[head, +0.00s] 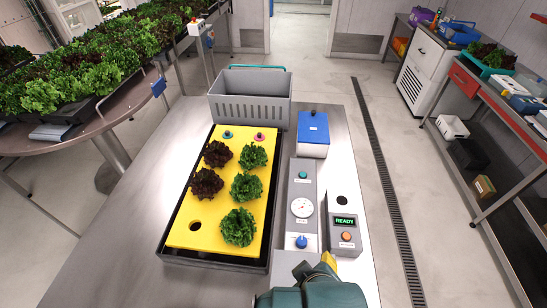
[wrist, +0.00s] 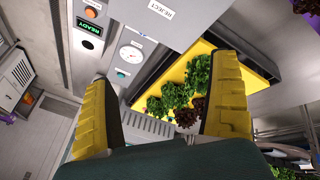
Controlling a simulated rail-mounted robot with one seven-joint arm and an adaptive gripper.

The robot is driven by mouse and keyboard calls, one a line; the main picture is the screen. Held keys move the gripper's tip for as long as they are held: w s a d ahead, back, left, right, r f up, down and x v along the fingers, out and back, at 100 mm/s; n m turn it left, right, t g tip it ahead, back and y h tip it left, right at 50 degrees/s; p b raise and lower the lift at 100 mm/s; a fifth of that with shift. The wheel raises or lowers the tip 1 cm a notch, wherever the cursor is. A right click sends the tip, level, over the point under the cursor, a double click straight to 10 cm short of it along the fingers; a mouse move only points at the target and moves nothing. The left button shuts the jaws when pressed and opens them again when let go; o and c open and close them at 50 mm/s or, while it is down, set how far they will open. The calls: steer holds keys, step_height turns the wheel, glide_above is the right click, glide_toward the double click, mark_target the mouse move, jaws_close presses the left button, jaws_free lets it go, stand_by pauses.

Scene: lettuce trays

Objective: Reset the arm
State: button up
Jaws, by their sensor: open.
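My gripper (wrist: 162,68) is open and empty, with its two yellow fingers spread apart in the wrist view. In the head view only a yellow part of it (head: 328,261) shows at the bottom, beside the instrument panel's near end; the rest is hidden by my arm. A yellow board (head: 185,238) in a black tray (head: 213,262) holds several green and dark red lettuces, with one empty hole at its near left. In the wrist view the lettuces (wrist: 185,95) show beyond and between the fingers, apart from them.
A panel (head: 304,184) with gauge and knobs stands right of the tray, beside a box reading READY (head: 344,232). A blue-topped box (head: 314,129) and grey crate (head: 249,111) stand behind. A grey surface marked REJECT (wrist: 170,18) is close in the wrist view.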

steer(key=w+r+m+t, duration=0.1)
steer(key=w+r+t, duration=0.3)
steer(key=r, duration=0.5)
steer(key=w+r+m+t, duration=0.2)
steer(key=w+r+t, duration=0.25)
steer(key=r, duration=0.35)
steer(key=s+r+m+t, duration=0.2)
steer(key=s+r+t, duration=0.1)
steer(key=r, duration=0.5)
steer(key=s+r+m+t, duration=0.3)
steer(key=r+t, duration=0.2)
steer(key=r, duration=0.4)
steer(key=shift+s+a+r+t+h, duration=0.15)
steer(key=shift+a+r+t+h, duration=0.15)
steer(key=shift+a+t, duration=0.1)
